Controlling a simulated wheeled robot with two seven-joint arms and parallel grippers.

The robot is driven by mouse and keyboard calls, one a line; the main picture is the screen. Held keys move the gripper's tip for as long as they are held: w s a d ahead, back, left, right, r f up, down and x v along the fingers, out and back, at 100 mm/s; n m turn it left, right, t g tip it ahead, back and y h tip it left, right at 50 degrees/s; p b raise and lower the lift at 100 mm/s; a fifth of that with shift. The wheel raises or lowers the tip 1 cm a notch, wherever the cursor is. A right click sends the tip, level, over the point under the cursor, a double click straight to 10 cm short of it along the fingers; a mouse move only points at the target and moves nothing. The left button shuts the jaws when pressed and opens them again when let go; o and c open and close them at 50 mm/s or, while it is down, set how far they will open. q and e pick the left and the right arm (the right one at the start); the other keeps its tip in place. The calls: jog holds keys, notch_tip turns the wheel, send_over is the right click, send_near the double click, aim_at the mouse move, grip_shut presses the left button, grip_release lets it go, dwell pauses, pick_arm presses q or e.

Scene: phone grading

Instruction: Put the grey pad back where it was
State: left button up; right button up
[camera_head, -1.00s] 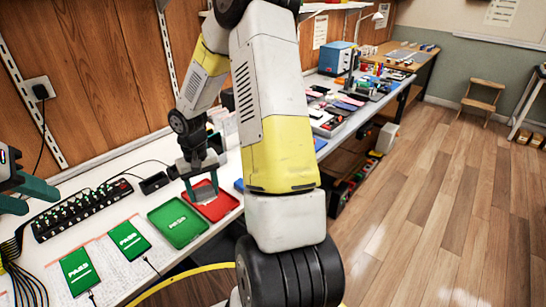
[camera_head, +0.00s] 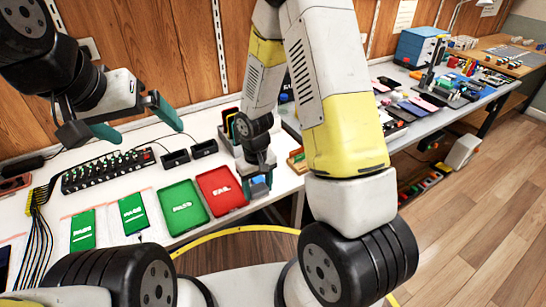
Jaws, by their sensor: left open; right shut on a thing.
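My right gripper (camera_head: 258,184) is shut on a small blue-grey thing (camera_head: 258,189), which looks like the grey pad. It is held just right of the red FAIL tray (camera_head: 240,205), near the front edge of the white bench. The fingers and wrist cover much of it, and I cannot tell whether it touches the bench. My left gripper (camera_head: 128,121) is open and empty, above the bench near the black multi-port hub (camera_head: 108,172).
The green PASS tray (camera_head: 182,222) lies left of the red one. Two phones showing PASS (camera_head: 132,213) lie further left. Two black docks (camera_head: 175,158), a rack with coloured slots (camera_head: 229,125) and a wooden stand (camera_head: 297,160) stand behind. A cluttered bench extends right.

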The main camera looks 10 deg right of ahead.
send_over(280, 177)
jog(key=shift+s+f, duration=0.1)
jog(key=shift+f, duration=2.35)
jog(key=shift+f, duration=0.1)
jog(key=o, duration=1.3)
